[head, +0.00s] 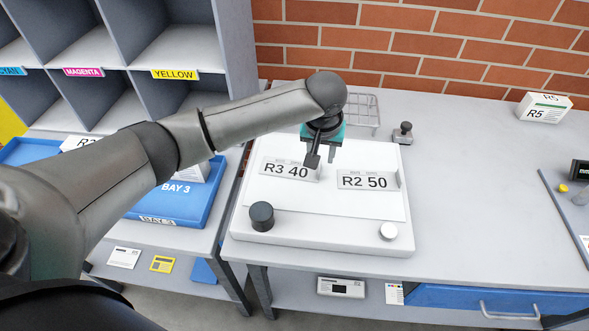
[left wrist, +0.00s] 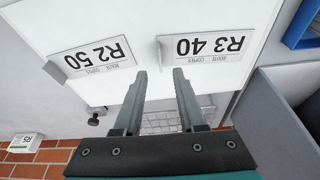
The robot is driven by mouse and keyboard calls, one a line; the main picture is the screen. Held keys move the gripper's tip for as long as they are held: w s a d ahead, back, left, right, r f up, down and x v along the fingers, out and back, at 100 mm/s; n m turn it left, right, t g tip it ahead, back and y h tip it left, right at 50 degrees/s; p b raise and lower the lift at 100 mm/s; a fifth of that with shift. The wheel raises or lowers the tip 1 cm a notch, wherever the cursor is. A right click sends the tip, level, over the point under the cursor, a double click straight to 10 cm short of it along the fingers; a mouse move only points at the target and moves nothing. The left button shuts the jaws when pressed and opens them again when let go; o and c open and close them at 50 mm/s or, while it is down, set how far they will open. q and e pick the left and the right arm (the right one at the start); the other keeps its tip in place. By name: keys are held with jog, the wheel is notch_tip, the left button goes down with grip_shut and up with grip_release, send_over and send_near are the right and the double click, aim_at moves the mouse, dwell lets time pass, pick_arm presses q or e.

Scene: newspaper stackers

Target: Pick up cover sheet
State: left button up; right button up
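In the left wrist view, the "R3 40" card (left wrist: 212,48) and "R2 50" card (left wrist: 92,57) appear upside down, with "route copies" in small print. No sheet labelled as a cover shows; I cannot tell which is the cover sheet. My left gripper (head: 322,157) is above the board, by the "R3 40" card's right end. Its two fingers (left wrist: 163,82) are apart, with nothing between them. My right gripper is not in view.
A wire rack (head: 362,108) and small stamp-like object (head: 403,133) are behind. Blue "BAY 3" tray (head: 150,218) is left.

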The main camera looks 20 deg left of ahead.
pick_arm(q)
jog(key=x, duration=0.5)
jog(key=shift+s+f+b, duration=0.15)
jog(key=shift+b, duration=0.25)
grip_shut()
